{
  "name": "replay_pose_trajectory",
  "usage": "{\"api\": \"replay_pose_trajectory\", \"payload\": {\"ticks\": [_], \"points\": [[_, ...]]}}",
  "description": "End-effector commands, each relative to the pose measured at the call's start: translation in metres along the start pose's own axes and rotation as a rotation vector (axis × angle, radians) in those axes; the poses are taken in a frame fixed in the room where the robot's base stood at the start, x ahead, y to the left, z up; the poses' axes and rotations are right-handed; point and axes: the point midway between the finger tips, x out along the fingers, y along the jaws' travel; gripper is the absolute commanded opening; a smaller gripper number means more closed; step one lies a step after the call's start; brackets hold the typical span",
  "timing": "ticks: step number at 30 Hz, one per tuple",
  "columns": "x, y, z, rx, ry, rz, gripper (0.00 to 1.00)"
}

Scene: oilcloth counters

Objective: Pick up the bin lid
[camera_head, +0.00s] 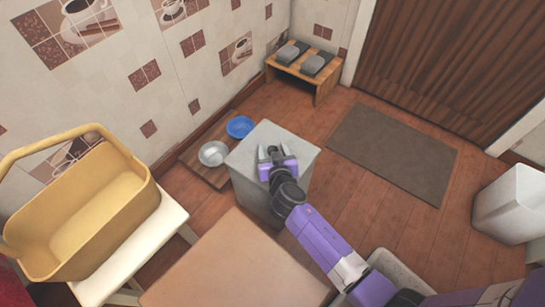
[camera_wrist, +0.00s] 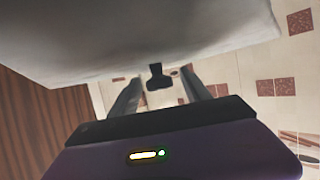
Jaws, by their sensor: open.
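A pale grey box-shaped bin (camera_head: 255,195) stands mid-floor in the head view. Its flat grey top, apparently the bin lid (camera_head: 303,153), also fills the upper part of the wrist view (camera_wrist: 150,35). A small dark handle-like piece (camera_wrist: 158,78) shows between my fingers in the wrist view; how it joins the lid cannot be made out. My gripper (camera_head: 275,151) is open over the lid's top, its two fingers (camera_wrist: 160,95) on either side of the dark piece with gaps. Contact with the lid is unclear. The purple gripper body hides part of the top.
A blue bowl (camera_head: 240,127) and a metal bowl (camera_head: 213,153) sit left of the bin. A yellow basket (camera_head: 85,220) is on a white stool (camera_head: 135,255). A tan surface (camera_head: 235,265) lies in front. A white container (camera_head: 510,205) stands right; a mat (camera_head: 393,150) covers floor.

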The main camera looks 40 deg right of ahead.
Motion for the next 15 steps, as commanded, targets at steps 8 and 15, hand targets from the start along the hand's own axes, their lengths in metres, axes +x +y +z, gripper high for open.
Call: {"api": "replay_pose_trajectory", "payload": {"ticks": [8,15], "points": [[-0.0006,0.0,0.0,-0.001,0.0,0.0,0.28],[-0.0007,-0.0003,-0.0005,-0.001,0.001,-0.001,0.0]]}}
